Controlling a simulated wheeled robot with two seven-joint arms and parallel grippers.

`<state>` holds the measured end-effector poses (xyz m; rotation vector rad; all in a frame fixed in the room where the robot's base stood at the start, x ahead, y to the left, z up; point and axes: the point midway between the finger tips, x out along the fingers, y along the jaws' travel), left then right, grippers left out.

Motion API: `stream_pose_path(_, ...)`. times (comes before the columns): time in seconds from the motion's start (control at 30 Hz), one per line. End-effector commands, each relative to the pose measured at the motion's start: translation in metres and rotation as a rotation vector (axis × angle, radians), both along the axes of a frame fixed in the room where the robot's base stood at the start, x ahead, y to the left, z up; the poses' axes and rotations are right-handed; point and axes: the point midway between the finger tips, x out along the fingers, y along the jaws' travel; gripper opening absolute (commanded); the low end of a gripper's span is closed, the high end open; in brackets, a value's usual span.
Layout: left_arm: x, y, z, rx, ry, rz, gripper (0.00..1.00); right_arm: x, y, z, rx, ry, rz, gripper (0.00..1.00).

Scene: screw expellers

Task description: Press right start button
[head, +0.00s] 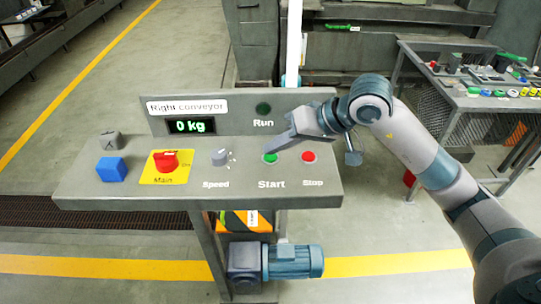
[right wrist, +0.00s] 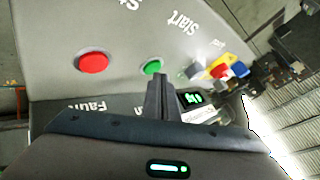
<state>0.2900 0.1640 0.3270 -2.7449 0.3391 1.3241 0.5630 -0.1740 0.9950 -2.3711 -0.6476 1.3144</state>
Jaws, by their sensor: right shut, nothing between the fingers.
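The green start button (head: 270,158) sits on the grey right conveyor panel (head: 110,190), above the word "Start". It also shows in the right wrist view (right wrist: 153,67). My right gripper (head: 281,143) is shut and empty, just above and behind the button in the head view. In the right wrist view its closed fingertips (right wrist: 159,80) appear just below the button; I cannot tell whether they touch it. The red stop button (head: 309,157) is to the right of the start button. The Run lamp (head: 263,108) looks dark green. My left gripper is out of view.
A cluttered workbench (head: 490,103) stands at the right.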

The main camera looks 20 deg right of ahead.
Motion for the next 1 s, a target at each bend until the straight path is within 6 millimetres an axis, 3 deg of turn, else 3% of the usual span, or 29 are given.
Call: stream_pose_path(1.0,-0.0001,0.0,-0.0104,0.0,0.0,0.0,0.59,0.0,0.0,-0.0059,0.0,-0.001,0.001,0.0)
